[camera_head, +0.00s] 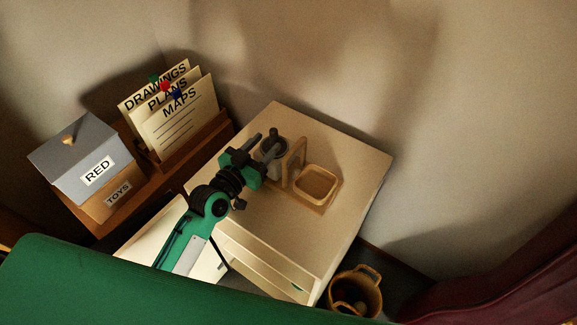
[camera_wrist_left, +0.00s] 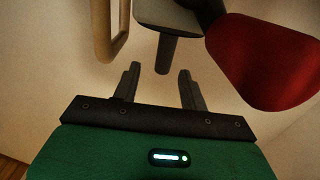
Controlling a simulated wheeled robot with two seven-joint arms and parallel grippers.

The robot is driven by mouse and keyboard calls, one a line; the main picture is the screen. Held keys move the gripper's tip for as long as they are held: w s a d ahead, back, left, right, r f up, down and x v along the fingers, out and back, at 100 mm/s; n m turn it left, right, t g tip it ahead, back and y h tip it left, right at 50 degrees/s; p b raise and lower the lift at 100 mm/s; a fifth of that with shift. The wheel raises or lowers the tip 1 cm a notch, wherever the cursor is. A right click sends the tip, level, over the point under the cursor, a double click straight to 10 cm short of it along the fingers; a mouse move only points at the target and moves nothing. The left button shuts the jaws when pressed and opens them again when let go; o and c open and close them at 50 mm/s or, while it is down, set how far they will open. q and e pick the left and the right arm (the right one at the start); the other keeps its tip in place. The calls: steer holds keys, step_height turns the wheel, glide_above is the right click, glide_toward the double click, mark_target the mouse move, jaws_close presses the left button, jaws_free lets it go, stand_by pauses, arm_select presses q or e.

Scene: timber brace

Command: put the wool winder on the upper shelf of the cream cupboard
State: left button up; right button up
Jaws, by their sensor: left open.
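The cream cupboard (camera_head: 340,150) stands in the middle of the head view, its front facing the lower left and partly open. A pale shelf or ledge (camera_head: 268,268) shows inside the front; my arm hides part of it. What looks like the wool winder, a grey body with a dark knob (camera_head: 273,133), is on the cupboard top beside an upright wooden plate. My left gripper (camera_head: 266,146) is open right at it. In the left wrist view, the dark post (camera_wrist_left: 166,55) under a grey part stands between or just beyond the open fingers (camera_wrist_left: 160,85); contact cannot be told. My right gripper is out of view.
A wooden frame-like tray (camera_head: 317,184) sits beside the plate on the cupboard top. Left are a grey box (camera_head: 82,160) labelled RED and a file rack (camera_head: 190,145) with cards. A wicker basket (camera_head: 355,292) stands at lower right. A red shape (camera_wrist_left: 262,60) is close in the wrist view.

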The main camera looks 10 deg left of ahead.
mark_target(271, 134)
arm_select(q)
steer(key=shift+w+d+r, duration=0.1)
steer(key=shift+w+r, duration=0.05)
steer(key=shift+w, duration=0.25)
steer(key=p+x, duration=0.1)
steer(key=x, duration=0.2)
steer(key=shift+w+r+p, duration=0.15)
steer(key=shift+w+p, duration=0.1)
steer(key=shift+p, duration=0.05)
steer(key=shift+w+d, duration=0.15)
steer(key=shift+w, duration=0.3)
jaws_close()
stand_by(0.4)
